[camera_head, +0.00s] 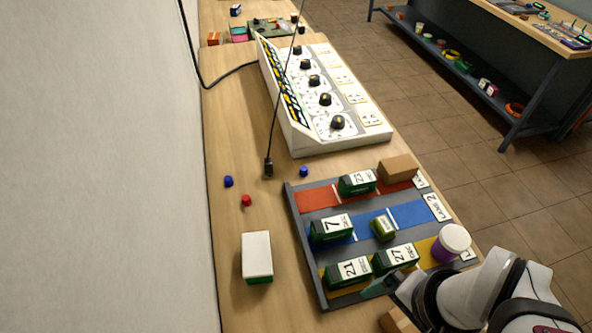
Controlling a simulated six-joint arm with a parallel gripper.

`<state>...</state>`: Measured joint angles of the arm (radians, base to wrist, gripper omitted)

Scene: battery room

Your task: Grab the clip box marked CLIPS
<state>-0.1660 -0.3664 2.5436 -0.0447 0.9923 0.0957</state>
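I cannot read the word CLIPS on any box, so I cannot tell which one is the clip box. A box with a blank white top and green side (257,255) stands on the bench left of the lane tray. A small olive box (383,228) sits on the blue lane. A plain brown box (398,168) sits at the far right end of the red lane. Another brown box (391,321) shows partly at the bottom edge, behind my arm. My gripper (382,286) is at the tray's near right, beside box 27; its fingers are too unclear to judge.
The grey lane tray (293,215) holds green boxes with white tops numbered 23 (357,181), 7 (332,227), 21 (352,269) and 27 (402,254). A white-lidded purple tub (452,242) stands at its right. A charger panel (310,140) with knobs lies behind. Small caps (246,200) lie left.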

